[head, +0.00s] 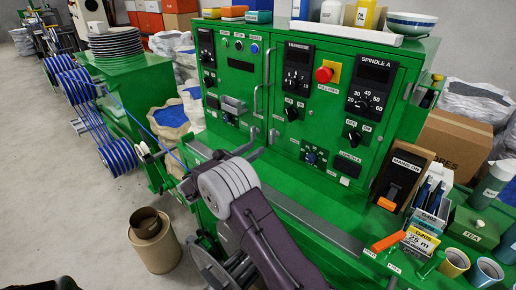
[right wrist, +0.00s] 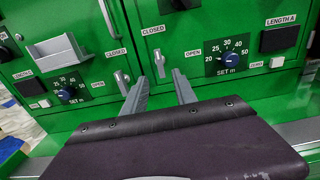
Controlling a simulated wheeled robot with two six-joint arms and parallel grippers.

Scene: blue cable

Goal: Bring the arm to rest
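My right arm reaches in from the bottom of the head view. Its right gripper (head: 224,155) is in front of the green machine (head: 228,78), by its lower ledge. In the right wrist view the two grey fingers of this gripper (right wrist: 160,76) stand apart with nothing between them. They point at the green panel, near two small grey latches marked open and closed. The gap to the panel is hard to judge. The blue cable (head: 126,113) runs from the blue spools (head: 76,87) at left toward the machine, and its end is hidden. My left gripper is not in view.
A red stop button (head: 325,74) and several knobs stick out of the panel. A brown bin (head: 155,246) stands on the floor at left.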

